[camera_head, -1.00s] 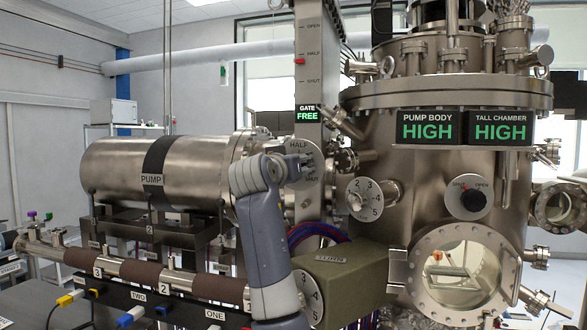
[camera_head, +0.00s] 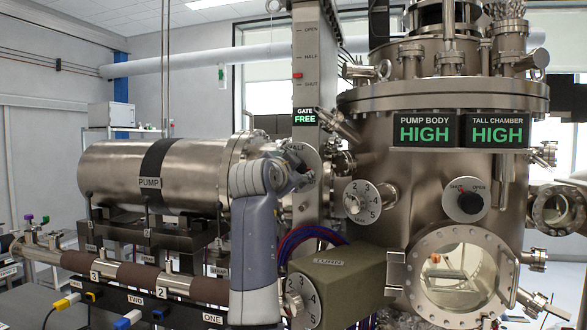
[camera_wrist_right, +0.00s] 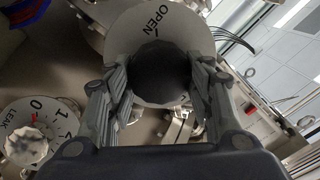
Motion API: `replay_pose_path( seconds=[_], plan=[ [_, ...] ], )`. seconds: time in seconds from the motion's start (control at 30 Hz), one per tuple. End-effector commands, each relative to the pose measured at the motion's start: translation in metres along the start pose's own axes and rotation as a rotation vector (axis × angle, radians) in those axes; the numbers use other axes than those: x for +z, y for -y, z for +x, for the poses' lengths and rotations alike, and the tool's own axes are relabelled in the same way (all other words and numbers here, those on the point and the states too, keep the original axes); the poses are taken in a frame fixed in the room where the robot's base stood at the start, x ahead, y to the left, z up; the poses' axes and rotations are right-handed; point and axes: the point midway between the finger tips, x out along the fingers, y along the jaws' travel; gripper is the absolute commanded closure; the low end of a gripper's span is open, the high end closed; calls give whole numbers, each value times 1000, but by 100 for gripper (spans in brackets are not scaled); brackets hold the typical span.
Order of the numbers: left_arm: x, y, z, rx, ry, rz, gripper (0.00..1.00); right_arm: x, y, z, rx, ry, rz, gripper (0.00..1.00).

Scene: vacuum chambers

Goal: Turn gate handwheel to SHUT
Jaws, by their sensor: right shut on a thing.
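The gate handwheel shows as a dark round knob (camera_wrist_right: 160,72) in front of a pale dial (camera_wrist_right: 186,25) marked OPEN in the right wrist view. My right gripper (camera_head: 304,177) is shut on it, a finger on each side. In the head view the gripper hides most of the knob, and part of the dial shows with HALF on it. The gate column (camera_head: 318,120) above has a scale of OPEN, HALF and SHUT. Its red marker (camera_head: 297,76) stands a little above SHUT. The gate sign (camera_head: 305,117) reads FREE. My left gripper is not in view.
A numbered knob (camera_head: 355,201) sits close right of the handwheel. A green-grey box (camera_head: 350,275) is below it, and the pump cylinder (camera_head: 110,178) is left. Signs for pump body (camera_head: 424,130) and tall chamber (camera_head: 496,130) read HIGH. A LEAK knob (camera_wrist_right: 27,146) is near the gripper.

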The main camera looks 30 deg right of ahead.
Motion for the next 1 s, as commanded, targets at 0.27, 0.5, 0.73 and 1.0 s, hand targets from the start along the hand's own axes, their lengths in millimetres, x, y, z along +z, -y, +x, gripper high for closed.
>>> replay_pose_path(
  seconds=[0.27,0.5,0.73,1.0],
  plan=[
    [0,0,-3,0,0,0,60,6,-4,0,10,11,261,76],
    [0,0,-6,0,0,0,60,6,-5,0,11,9,474,76],
    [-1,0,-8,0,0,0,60,6,-6,1,11,8,635,76],
    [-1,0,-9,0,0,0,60,7,-6,1,11,7,743,76]
  ],
)
